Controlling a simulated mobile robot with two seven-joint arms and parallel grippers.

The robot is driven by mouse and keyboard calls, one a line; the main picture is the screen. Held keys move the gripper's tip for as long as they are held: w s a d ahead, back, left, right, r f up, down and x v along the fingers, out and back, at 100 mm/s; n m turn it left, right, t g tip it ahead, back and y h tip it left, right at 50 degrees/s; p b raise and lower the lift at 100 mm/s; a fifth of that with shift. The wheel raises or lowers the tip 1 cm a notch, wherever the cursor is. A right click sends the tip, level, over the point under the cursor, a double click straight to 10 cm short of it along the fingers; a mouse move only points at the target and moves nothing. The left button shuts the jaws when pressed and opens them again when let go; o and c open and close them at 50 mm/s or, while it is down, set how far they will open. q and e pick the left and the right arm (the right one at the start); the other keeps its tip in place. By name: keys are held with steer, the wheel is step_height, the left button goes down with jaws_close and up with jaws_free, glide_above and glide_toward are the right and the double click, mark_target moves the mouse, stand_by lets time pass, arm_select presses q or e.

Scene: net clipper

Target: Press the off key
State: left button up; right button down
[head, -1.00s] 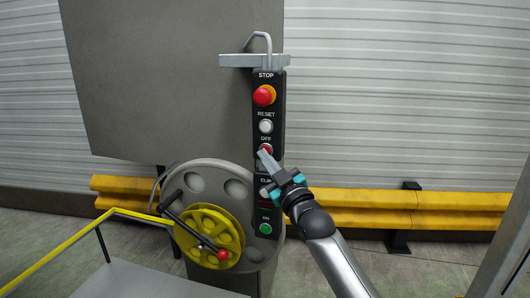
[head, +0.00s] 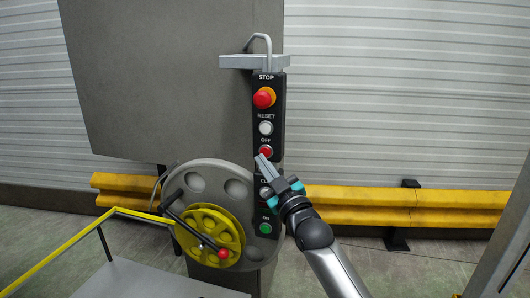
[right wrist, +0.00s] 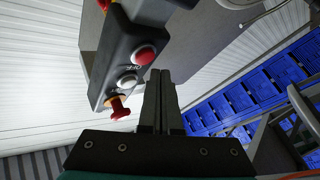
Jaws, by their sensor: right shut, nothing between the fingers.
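The off key is a red round button (head: 265,151) under the label OFF on the black upright control panel (head: 278,97). It also shows in the right wrist view (right wrist: 145,55), on the tilted panel. My right gripper (head: 259,158) is shut and empty. In the right wrist view the closed fingers (right wrist: 160,75) end beside the panel, apart from the key. My left gripper is not in view.
The panel also has a red stop knob (head: 264,97), a white reset button (head: 265,127) and a green on button (head: 265,229). A yellow handwheel (head: 210,237) stands at left. A yellow guard rail (head: 360,207) runs behind. Blue crates (right wrist: 235,97) show in the right wrist view.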

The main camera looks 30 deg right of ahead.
steer(key=s+a+p, duration=0.2)
steer(key=s+a, duration=0.1)
steer(key=shift+a+p, duration=0.3)
stand_by(0.7)
